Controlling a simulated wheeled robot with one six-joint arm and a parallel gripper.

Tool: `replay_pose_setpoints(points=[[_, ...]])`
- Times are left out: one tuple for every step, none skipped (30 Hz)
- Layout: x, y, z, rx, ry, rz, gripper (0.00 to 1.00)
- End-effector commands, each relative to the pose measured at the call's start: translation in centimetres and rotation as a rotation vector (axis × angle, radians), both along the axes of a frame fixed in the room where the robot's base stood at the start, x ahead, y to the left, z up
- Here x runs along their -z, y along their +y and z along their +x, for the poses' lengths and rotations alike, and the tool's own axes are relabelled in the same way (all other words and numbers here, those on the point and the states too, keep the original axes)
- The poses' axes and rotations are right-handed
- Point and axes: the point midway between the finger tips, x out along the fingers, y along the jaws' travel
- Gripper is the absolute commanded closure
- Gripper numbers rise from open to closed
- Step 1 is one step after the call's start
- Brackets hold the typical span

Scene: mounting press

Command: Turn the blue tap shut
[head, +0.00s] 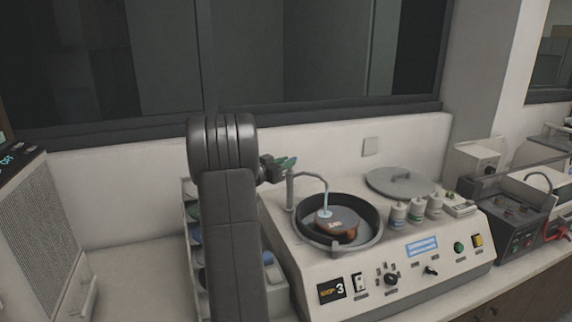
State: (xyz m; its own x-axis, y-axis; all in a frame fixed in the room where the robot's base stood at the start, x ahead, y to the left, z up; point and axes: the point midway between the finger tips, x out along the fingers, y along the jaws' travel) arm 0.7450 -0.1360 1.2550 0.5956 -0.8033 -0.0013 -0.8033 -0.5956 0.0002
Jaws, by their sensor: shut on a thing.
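The tap is a thin grey pipe (290,190) rising at the back left of the press and arching over a black round bowl (313,236). A pale blue stream of water (326,200) runs from its spout onto a brown disc (338,224) in the bowl. My gripper (284,163) is at the top of the upright pipe, shut on the tap's small blue-green handle (289,161). The jaws and part of the handle are small and dark here, so the handle's exact angle is hard to tell.
A grey round lid (399,182) and several small bottles (416,211) stand right of the bowl. The press front has knobs and switches (391,280). A rack of coloured items (193,230) is partly hidden behind my arm. The left counter (135,275) has bare room.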

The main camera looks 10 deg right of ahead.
Motion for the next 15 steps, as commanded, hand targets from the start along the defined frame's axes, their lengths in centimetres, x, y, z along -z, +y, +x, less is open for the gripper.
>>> replay_pose_setpoints(points=[[0.09, 0.20, 0.25, 0.039, -0.002, 0.001, 1.00], [0.02, 0.22, 0.31, 0.064, -0.001, 0.000, 1.00], [0.07, 0.24, 0.38, 0.098, -0.002, 0.001, 1.00], [0.08, 0.26, 0.42, 0.123, 0.000, 0.000, 1.00], [0.04, 0.28, 0.46, 0.148, -0.002, 0.002, 1.00], [0.06, 0.31, 0.53, 0.179, -0.001, 0.000, 1.00], [0.08, 0.33, 0.56, 0.202, -0.001, 0.000, 1.00], [0.04, 0.36, 0.63, 0.224, -0.001, 0.001, 1.00], [0.07, 0.39, 0.68, 0.252, -0.001, 0.000, 1.00], [0.07, 0.41, 0.72, 0.272, -0.001, 0.000, 1.00], [0.03, 0.42, 0.75, 0.292, -0.001, 0.001, 1.00], [0.08, 0.44, 0.79, 0.315, -0.001, 0.000, 1.00], [0.06, 0.44, 0.84, 0.332, -0.001, 0.001, 1.00], [0.04, 0.45, 0.86, 0.348, -0.001, -0.001, 1.00], [0.01, 0.46, 0.92, 0.367, -0.001, -0.001, 1.00]])
